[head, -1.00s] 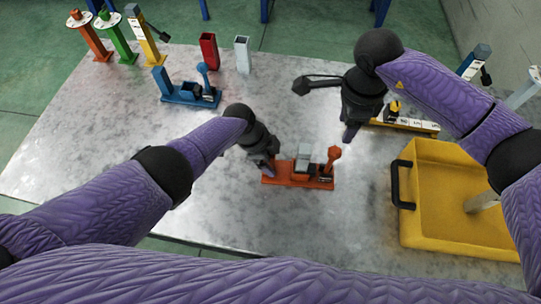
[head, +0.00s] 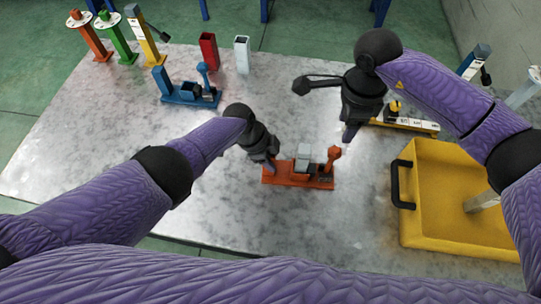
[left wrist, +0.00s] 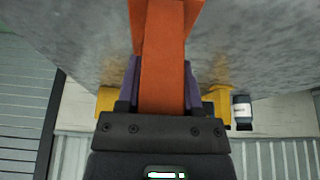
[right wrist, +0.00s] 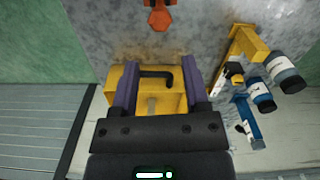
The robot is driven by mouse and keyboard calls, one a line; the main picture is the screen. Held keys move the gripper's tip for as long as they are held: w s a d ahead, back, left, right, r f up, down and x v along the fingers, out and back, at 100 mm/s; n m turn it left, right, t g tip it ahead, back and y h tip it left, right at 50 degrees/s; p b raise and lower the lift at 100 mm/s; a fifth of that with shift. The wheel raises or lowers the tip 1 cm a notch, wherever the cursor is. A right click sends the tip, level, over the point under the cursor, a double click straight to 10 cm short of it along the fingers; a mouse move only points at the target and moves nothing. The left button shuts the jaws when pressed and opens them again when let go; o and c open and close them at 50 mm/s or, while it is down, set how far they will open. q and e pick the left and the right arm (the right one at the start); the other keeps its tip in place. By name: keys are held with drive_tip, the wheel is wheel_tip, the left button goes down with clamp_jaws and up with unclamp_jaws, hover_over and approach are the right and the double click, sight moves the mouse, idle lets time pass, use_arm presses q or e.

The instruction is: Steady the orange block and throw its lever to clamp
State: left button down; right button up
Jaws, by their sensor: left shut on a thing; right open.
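The orange block (head: 297,183) lies on the grey table, with an upright post at its left end, a grey piece (head: 303,158) in the middle and an orange lever (head: 332,158) standing up at its right end. My left gripper (head: 272,166) is shut on the block's left post, which fills the jaws in the left wrist view (left wrist: 162,80). My right gripper (head: 348,140) is open and empty, above and just behind the lever. In the right wrist view the round orange lever end (right wrist: 159,20) shows ahead of the fingers, apart from them.
A yellow bin (head: 440,230) with a black handle stands at the right. A blue block (head: 190,95) with its own lever is at the back left. A yellow fixture (head: 415,123) lies behind the bin. Red (head: 208,50) and white (head: 242,55) holders stand at the back.

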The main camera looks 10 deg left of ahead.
idle(0.6)
drive_tip(key=c, duration=0.5)
drive_tip(key=shift+a+m, duration=0.1)
drive_tip(key=shift+m, duration=0.3)
drive_tip(key=shift+c, duration=1.2)
drive_tip(key=shift+s+a+m, duration=0.2)
drive_tip(key=shift+a+m, duration=0.1)
drive_tip(key=shift+m, duration=0.6)
clamp_jaws()
drive_tip(key=s+a+m, duration=0.2)
drive_tip(key=a+m, duration=0.1)
drive_tip(key=m, duration=1.1)
drive_tip(key=s+a+m+t+h, duration=0.1)
drive_tip(key=a+m, duration=0.3)
drive_tip(key=m, duration=1)
drive_tip(key=shift+s+r+m+h, duration=0.3)
drive_tip(key=shift+s+r+m, duration=0.15)
drive_tip(key=shift+s, duration=0.15)
